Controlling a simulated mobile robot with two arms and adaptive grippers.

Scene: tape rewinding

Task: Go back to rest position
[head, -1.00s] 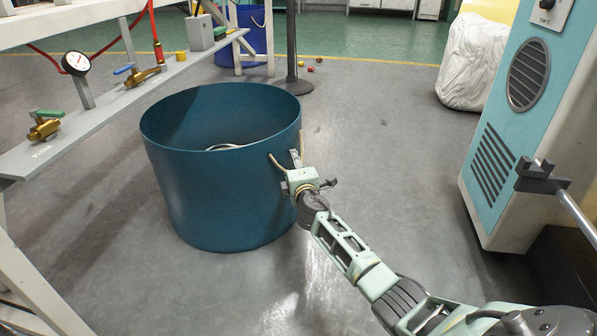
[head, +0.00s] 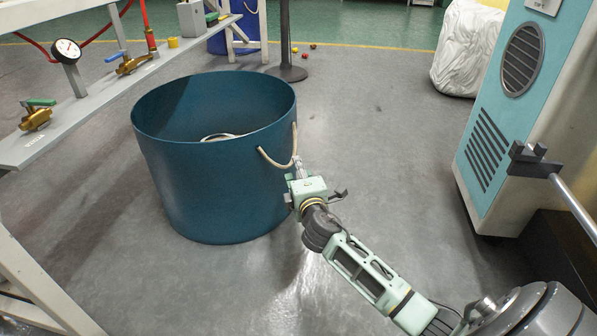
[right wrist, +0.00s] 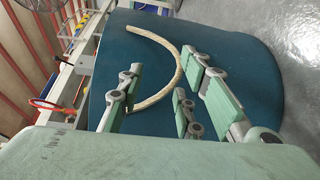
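A large teal bin (head: 212,195) stands upright on the floor left of centre. A pale rope handle (head: 277,161) hangs in a loop on its right side. Inside the bin is a whitish curved object (head: 220,137), mostly hidden by the wall. My right gripper (head: 297,168) is beside the bin, just below and right of the handle. In the right wrist view the right gripper (right wrist: 165,92) has its fingers spread, with the handle (right wrist: 174,70) showing across the gap. Nothing is clamped there. My left gripper is not in view.
A bench shelf with a gauge (head: 67,50) and brass valves runs along the left. A black post (head: 286,60) stands behind the bin. Floor right of the bin is clear.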

